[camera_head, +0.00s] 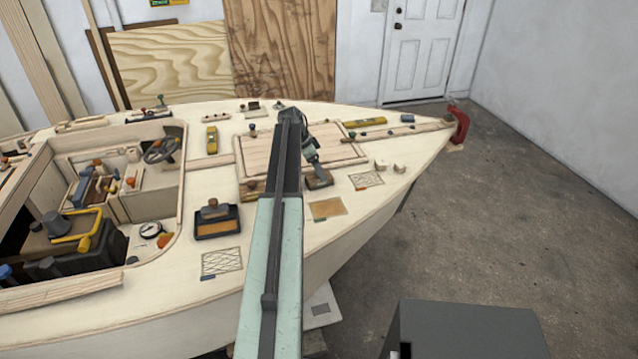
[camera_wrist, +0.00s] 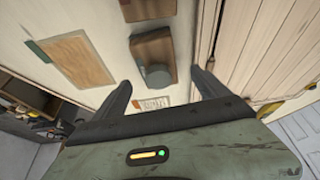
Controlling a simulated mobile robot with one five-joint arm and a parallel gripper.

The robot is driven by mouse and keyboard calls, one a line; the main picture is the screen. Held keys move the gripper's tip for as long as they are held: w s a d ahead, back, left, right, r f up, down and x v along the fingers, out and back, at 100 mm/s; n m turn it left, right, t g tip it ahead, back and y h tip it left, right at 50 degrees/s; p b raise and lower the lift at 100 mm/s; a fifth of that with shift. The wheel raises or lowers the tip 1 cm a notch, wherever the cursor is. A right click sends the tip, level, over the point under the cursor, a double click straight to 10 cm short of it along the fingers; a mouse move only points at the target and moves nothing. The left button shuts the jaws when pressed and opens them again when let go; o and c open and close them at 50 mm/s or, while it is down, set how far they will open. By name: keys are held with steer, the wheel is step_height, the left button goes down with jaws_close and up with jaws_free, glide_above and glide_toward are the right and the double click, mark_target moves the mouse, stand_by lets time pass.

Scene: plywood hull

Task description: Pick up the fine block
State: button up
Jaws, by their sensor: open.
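A brown wooden block with a round grey knob (camera_wrist: 152,48) lies on the pale deck beside the raised hatch, in the middle of the wrist view. In the head view it shows as a block (camera_head: 319,182) just below my gripper (camera_head: 313,163). A second wooden block (camera_wrist: 147,9) is at the top edge of the wrist view; it also shows left of my arm (camera_head: 252,188). No grade mark is readable, so I cannot tell which is the fine block. My gripper (camera_wrist: 162,86) is open and empty, its fingers apart, just short of the knobbed block.
An orange-brown sheet with a green corner (camera_head: 327,209) lies near the deck edge. The planked hatch (camera_wrist: 255,45) rises beside my gripper. A dark tray with a wooden tool (camera_head: 216,222), a yellow level (camera_head: 365,123) and small round-topped pieces (camera_head: 390,167) lie around.

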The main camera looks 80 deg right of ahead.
steer(key=b+x, duration=0.4)
steer(key=x, duration=0.1)
steer(key=shift+f+b, duration=0.15)
steer(key=shift+b, duration=0.2)
steer(key=shift+r, duration=0.2)
steer(key=shift+s, duration=0.1)
steer(key=c, duration=1.7)
steer(key=shift+o, duration=0.2)
steer(key=shift+p, duration=0.3)
step_height(320, 180, up, 4)
steer(key=p, duration=0.3)
steer(key=shift+f+p, duration=0.1)
steer(key=shift+p, duration=0.2)
steer(key=a, duration=0.5)
steer(key=w+a, duration=0.1)
steer(key=a, duration=0.4)
steer(key=w+a+r+p, duration=0.1)
steer(key=a, duration=0.5)
steer(key=shift+r, duration=0.1)
